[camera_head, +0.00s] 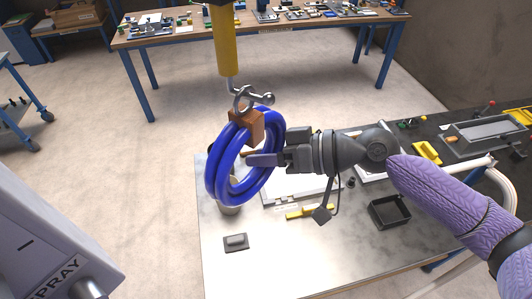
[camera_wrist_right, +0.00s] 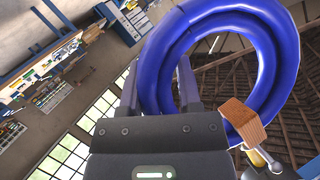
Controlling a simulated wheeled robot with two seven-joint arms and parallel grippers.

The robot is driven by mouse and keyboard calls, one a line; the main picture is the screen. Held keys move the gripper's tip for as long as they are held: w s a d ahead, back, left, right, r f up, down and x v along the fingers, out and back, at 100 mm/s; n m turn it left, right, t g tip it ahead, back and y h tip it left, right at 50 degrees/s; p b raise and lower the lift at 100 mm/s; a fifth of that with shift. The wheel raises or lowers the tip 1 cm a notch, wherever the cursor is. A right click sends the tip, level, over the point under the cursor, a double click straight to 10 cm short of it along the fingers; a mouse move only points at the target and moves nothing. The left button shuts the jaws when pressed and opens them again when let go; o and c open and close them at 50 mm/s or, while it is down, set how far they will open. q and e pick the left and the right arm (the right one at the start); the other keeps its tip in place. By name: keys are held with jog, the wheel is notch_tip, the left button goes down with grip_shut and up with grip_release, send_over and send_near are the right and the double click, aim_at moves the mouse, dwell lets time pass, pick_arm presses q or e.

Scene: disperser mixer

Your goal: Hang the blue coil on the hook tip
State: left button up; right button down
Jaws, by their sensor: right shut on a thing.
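The blue coil (camera_head: 216,178) is a thick ring of several turns with a brown block (camera_head: 253,127) at its top. It hangs upright in the air above the steel table. My right gripper (camera_head: 260,159) is shut on the coil's side, coming from the right. The metal hook (camera_head: 241,95), with a ball-ended tip (camera_head: 267,98), hangs right above the block under a yellow cylinder. In the right wrist view the coil (camera_wrist_right: 277,45) passes by the fingers, and the block (camera_wrist_right: 243,121) lies close to the hook's metal. I cannot tell whether they touch. My left gripper is not in view.
The steel table (camera_head: 225,270) below holds a small dark block (camera_head: 236,242), a black tray (camera_head: 389,211) and yellow pieces. A grey machine marked SPRAY (camera_head: 50,240) stands at lower left. A wooden workbench (camera_head: 260,36) is behind, with open floor between.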

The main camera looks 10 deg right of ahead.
jog(key=shift+c, duration=1)
grip_release()
